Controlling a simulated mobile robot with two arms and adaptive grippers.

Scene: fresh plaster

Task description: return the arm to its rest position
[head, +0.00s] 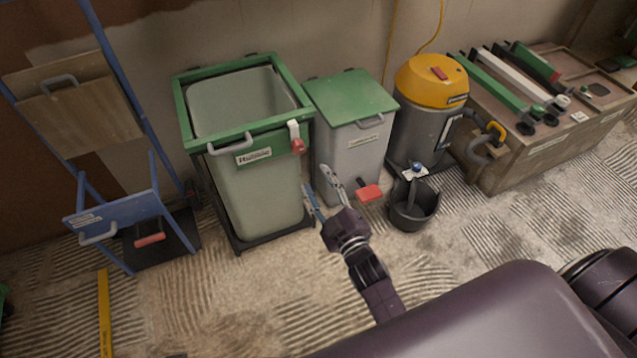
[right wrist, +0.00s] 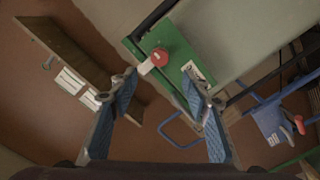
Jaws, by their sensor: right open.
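My right gripper (head: 316,179) is open, with its blue-padded fingers spread in front of the right side of the open green-rimmed bin (head: 258,190). In the right wrist view the fingers (right wrist: 160,82) are apart and nothing is held between them. A small red and white item (head: 297,140) hangs on the bin's green front rim. It also shows in the right wrist view (right wrist: 157,60), beyond the fingertips. My right arm reaches out from the bottom of the head view. My left gripper is out of view.
A grey bin with a closed green lid (head: 352,98), a yellow-topped vacuum (head: 425,105) and a black bucket (head: 414,211) stand right of the open bin. A wooden crate (head: 548,148) is farther right. A blue trolley (head: 118,210) stands left. The ridged floor in front is mostly clear.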

